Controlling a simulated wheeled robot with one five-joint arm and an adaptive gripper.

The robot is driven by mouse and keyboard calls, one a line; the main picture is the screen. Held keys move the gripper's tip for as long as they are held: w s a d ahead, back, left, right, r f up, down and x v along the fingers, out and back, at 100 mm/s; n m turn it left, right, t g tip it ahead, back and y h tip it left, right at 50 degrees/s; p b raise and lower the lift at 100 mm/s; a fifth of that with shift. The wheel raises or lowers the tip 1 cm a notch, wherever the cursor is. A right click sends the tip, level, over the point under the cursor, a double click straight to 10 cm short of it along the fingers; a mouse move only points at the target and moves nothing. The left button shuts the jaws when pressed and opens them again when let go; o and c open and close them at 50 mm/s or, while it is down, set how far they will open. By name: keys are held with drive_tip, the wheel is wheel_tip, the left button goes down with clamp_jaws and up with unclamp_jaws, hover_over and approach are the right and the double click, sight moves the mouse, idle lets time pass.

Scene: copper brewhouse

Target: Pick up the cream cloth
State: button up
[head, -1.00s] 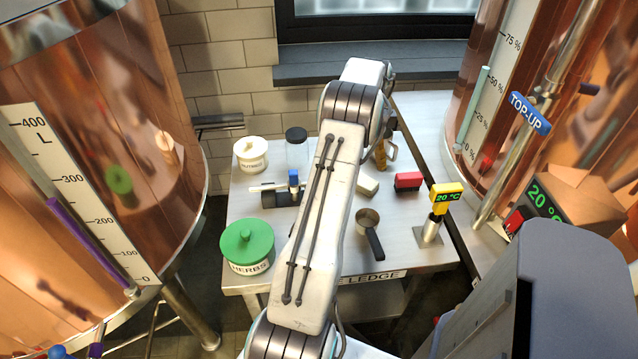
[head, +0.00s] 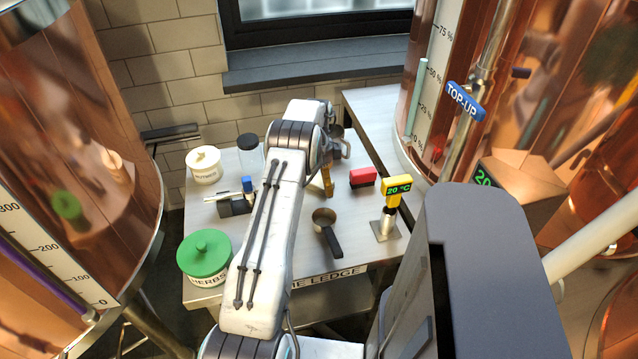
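I cannot make out the cream cloth now; my arm covers the part of the steel table where a small pale, folded-looking piece showed earlier. My gripper (head: 334,160) is past the far end of my arm, over the middle of the table, left of the red block. It is mostly hidden by my own wrist. A narrow amber part hangs down at its near side. I cannot see both fingertips or anything held between them.
The steel table (head: 290,280) holds a red block (head: 363,177), a yellow thermometer (head: 397,188) on a stand, a dark-handled pan (head: 325,222), a green-lidded herbs jar (head: 204,258), a cream-lidded pot (head: 203,166), a glass jar (head: 249,154) and a dark holder (head: 237,206). Copper vessels flank it.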

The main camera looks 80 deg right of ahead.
drive_tip(key=shift+f, duration=0.95)
drive_tip(key=c, duration=1.3)
drive_tip(key=shift+r, duration=0.1)
drive_tip(key=shift+r, duration=0.4)
wheel_tip(320, 180, up, 4)
drive_tip(key=shift+s+f, duration=0.15)
drive_tip(key=shift+f, duration=0.1)
drive_tip(key=s+a+r, duration=0.2)
drive_tip(key=s, duration=0.1)
drive_tip(key=s+a+r+b, duration=0.1)
drive_tip(key=s+a+r, duration=0.1)
drive_tip(key=s, duration=0.1)
drive_tip(key=s+a+r, duration=0.2)
drive_tip(key=s, duration=0.1)
drive_tip(key=shift+s+r+b, duration=0.25)
drive_tip(key=shift+s+b, duration=0.15)
drive_tip(key=shift+c, duration=0.2)
